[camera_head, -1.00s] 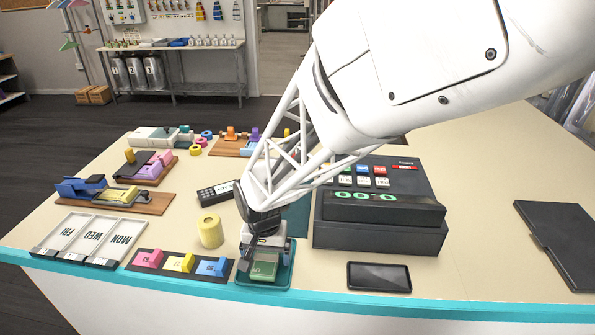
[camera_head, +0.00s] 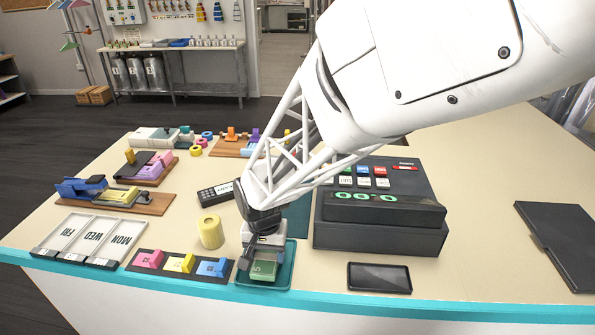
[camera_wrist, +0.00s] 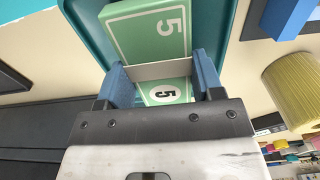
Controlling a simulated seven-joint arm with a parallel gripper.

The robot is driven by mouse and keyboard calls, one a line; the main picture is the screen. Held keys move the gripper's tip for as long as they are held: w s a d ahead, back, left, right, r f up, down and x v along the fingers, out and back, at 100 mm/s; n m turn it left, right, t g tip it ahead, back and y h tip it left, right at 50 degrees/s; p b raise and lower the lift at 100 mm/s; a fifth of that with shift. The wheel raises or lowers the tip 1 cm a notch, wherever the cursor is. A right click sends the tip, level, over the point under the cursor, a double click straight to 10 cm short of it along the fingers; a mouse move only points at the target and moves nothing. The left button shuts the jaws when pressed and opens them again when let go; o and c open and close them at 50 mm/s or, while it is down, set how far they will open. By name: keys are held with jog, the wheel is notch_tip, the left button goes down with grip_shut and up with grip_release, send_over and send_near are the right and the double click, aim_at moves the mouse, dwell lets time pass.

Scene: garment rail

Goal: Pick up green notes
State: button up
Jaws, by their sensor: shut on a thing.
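The green notes (camera_head: 263,270) are a stack marked with a 5, in a teal tray (camera_head: 284,280) at the counter's front edge. In the wrist view the notes (camera_wrist: 152,32) have a pale band around their middle. My gripper (camera_head: 262,259) reaches down into the tray from above. In the wrist view my gripper's blue fingers (camera_wrist: 164,82) stand on both sides of the notes at the band, shut on them. Part of the notes lies hidden under the gripper body. I cannot tell whether the notes are clear of the tray floor.
A cash register (camera_head: 375,225) stands close right of the tray, with a dark phone-like slab (camera_head: 379,277) before it. A yellow roll (camera_head: 210,232) and a dark holder with coloured clips (camera_head: 180,265) are to the left.

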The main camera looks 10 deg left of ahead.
jog(key=shift+r, duration=0.4)
notch_tip(320, 180, up, 2)
jog(key=shift+r, duration=0.1)
jog(key=s+d+r, duration=0.1)
jog(key=s+d, duration=0.8)
jog(key=s, duration=0.4)
jog(key=shift+s+r, duration=0.15)
jog(key=shift+r, duration=0.05)
jog(key=shift+a+r, duration=0.1)
